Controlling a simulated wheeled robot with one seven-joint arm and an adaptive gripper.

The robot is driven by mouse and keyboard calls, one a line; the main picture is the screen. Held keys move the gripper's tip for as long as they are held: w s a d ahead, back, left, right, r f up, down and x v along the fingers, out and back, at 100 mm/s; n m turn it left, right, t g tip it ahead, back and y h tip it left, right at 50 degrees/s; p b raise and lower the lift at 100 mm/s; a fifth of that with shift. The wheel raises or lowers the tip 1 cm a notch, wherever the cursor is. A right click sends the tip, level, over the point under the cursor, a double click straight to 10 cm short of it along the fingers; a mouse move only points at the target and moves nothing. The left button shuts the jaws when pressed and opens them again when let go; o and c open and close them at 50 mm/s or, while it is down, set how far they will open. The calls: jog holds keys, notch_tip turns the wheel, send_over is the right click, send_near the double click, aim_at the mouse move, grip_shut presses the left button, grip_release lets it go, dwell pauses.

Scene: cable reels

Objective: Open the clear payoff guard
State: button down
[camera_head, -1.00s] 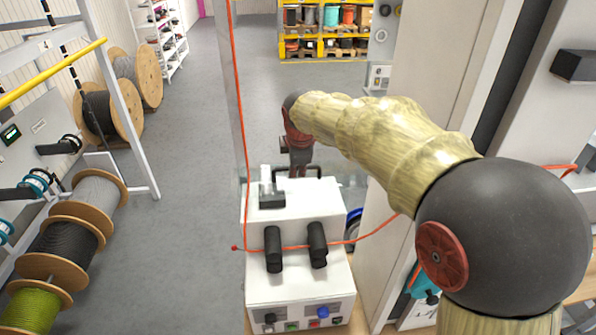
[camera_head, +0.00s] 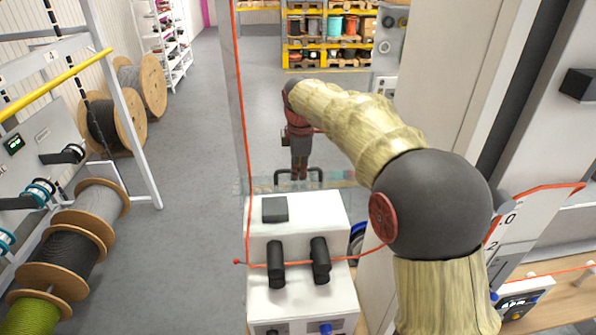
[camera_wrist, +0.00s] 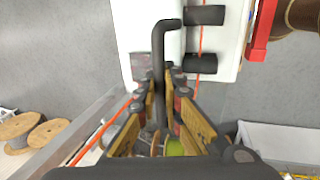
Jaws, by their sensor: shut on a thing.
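The clear payoff guard (camera_head: 335,184) shows as a faint see-through sheet with a pale edge behind the white machine box. Its dark bar handle (camera_head: 318,172) stands at that edge. My gripper (camera_head: 299,176) points down at the handle in the head view, with its fingertips partly lost against it. In the wrist view the black handle (camera_wrist: 158,42) runs between the two fingers of my gripper (camera_wrist: 160,80), which are shut on it. The guard's full outline is hard to make out.
The white box (camera_head: 300,222) carries two black rollers (camera_head: 276,264) and a dark pad (camera_head: 275,209). An orange cable (camera_head: 240,110) runs down and across it. Cable reels (camera_head: 65,250) stand at left on a frame; grey floor (camera_head: 190,180) is clear between.

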jog(key=c, duration=1.9)
grip_release()
jog(key=v, duration=1.2)
